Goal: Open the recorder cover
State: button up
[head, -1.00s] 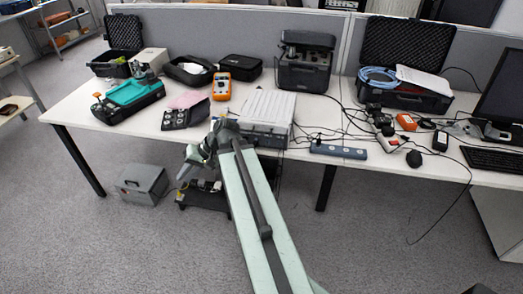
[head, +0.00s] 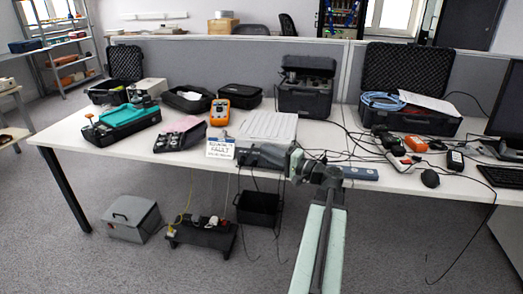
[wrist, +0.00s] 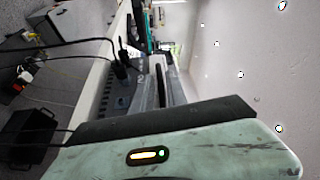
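The recorder (head: 256,154) is a grey case near the table's front edge. Its light grey, ribbed cover (head: 268,127) lies flat on top and looks closed. In the wrist view, which is turned sideways, the recorder's dark front (wrist: 128,84) shows with cables plugged in, and the cover's edge is beside it. My gripper (head: 293,161) is at the recorder's front right corner, and my arm hides part of that corner. I cannot tell whether they touch. In the wrist view my pale green gripper body fills the bottom; its fingertips cannot be made out.
A white fault sign (head: 220,147) stands left of the recorder. An orange meter (head: 222,111) is behind it. A power strip (head: 358,172) and loose cables lie to the right. A tall black case (head: 306,90) stands behind. A black bin (head: 259,208) is under the table.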

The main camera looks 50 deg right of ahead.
jog(key=w, duration=0.3)
jog(key=shift+w+a+r, duration=0.1)
jog(key=shift+w+a, duration=0.05)
jog(key=shift+a, duration=0.15)
grip_shut()
dwell(1.1)
